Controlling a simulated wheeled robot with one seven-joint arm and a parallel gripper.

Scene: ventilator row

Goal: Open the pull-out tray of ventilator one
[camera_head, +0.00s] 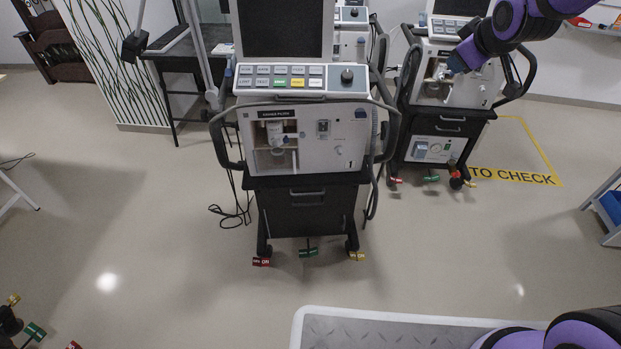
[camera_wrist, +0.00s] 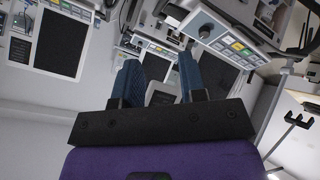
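Ventilator one (camera_head: 320,150), marked with a small "1" on its pale front panel, stands in the middle of the head view on a black wheeled cart. Below the panel is the black pull-out tray (camera_head: 310,217) with a grey handle (camera_head: 307,193); its front looks flush with the cart. My gripper (camera_head: 456,64) is at the upper right in the head view, in front of the second ventilator and well away from the tray. In the wrist view my gripper (camera_wrist: 159,68) shows two blue fingers apart, nothing held. The tray handle cannot be made out there.
Red, green and yellow tagged pedals (camera_head: 308,252) stick out at the cart's foot. A black table (camera_head: 170,55) is at the back left. The floor before ventilator one is clear.

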